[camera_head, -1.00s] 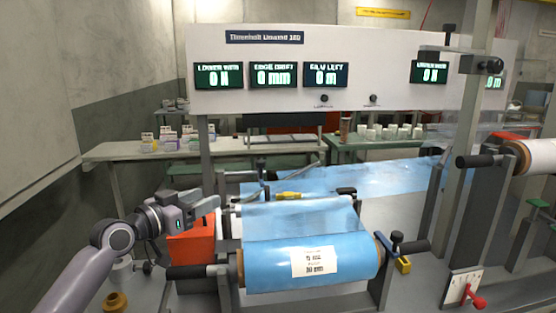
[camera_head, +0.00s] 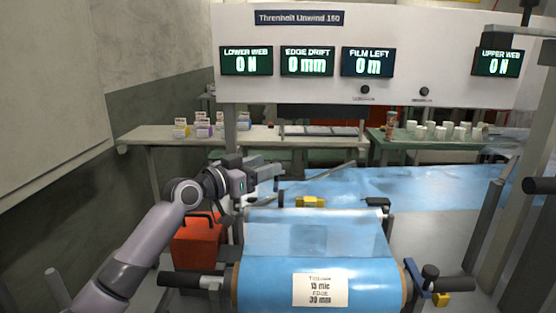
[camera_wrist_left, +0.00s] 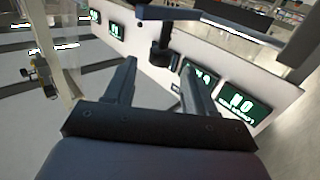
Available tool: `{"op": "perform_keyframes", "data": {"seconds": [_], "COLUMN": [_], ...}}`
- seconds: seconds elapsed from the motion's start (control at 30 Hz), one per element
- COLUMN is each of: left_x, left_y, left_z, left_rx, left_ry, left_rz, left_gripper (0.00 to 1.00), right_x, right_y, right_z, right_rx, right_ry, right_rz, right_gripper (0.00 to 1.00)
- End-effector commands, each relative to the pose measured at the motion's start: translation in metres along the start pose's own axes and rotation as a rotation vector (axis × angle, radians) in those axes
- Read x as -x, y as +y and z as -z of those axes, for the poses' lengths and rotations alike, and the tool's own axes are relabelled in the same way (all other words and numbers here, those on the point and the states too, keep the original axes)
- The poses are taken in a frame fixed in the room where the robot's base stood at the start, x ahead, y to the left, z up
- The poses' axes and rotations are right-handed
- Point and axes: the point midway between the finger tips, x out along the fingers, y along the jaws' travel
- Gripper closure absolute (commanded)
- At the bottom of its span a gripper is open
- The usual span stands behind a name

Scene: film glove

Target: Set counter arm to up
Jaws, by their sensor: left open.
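My left gripper (camera_head: 272,173) is left of the middle in the head view, above the back of the blue film roll, with its jaws open. In the left wrist view its two fingers (camera_wrist_left: 158,80) stand apart. A dark cylindrical knob (camera_wrist_left: 161,54) hangs from a grey bar (camera_wrist_left: 205,16) just beyond the fingertips. In the head view a slanted grey bar (camera_head: 332,172) rises to the right from beside the gripper. It may be the counter arm; I cannot tell for certain. Whether the gripper touches it is unclear. My right gripper is out of view.
The blue film roll (camera_head: 262,280) lies in front, with a black-ended shaft. An orange box (camera_head: 195,243) stands below the left arm. The white panel (camera_head: 300,95) with green displays spans the back. Yellow blocks (camera_head: 311,202) sit near the film. Benches stand behind.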

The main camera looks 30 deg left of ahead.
Motion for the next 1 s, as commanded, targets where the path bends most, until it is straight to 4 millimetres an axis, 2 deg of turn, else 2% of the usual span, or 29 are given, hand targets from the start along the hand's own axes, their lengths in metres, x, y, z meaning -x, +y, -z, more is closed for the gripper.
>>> {"op": "perform_keyframes", "data": {"seconds": [0.1, 0.3, 0.5, 0.73, 0.77, 0.9, 1.0], "left_x": [-0.017, -0.037, -0.045, -0.045, -0.045, -0.045, -0.045], "left_y": [0.0, 0.0, 0.0, 0.0, 0.0, 0.0, 0.0], "left_z": [0.002, 0.001, 0.0, 0.0, 0.0, 0.0, 0.0], "left_rx": [0.003, 0.001, 0.0, -0.001, -0.001, -0.001, 0.0], "left_ry": [0.002, 0.002, 0.0, 0.0, 0.0, 0.0, 0.0], "left_rz": [0.001, 0.001, 0.0, 0.0, 0.0, 0.0, 0.0], "left_gripper": [0.45, 0.45, 0.45, 0.45, 0.52, 0.97, 1.0], "right_x": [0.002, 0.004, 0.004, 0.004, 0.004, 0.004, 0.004], "right_y": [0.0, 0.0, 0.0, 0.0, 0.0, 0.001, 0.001], "right_z": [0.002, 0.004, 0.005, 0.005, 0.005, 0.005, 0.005], "right_rx": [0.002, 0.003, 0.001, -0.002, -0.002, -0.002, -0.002], "right_ry": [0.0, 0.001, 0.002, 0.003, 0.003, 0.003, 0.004], "right_rz": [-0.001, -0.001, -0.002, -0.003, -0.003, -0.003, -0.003], "right_gripper": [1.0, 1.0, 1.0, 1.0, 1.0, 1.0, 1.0]}}
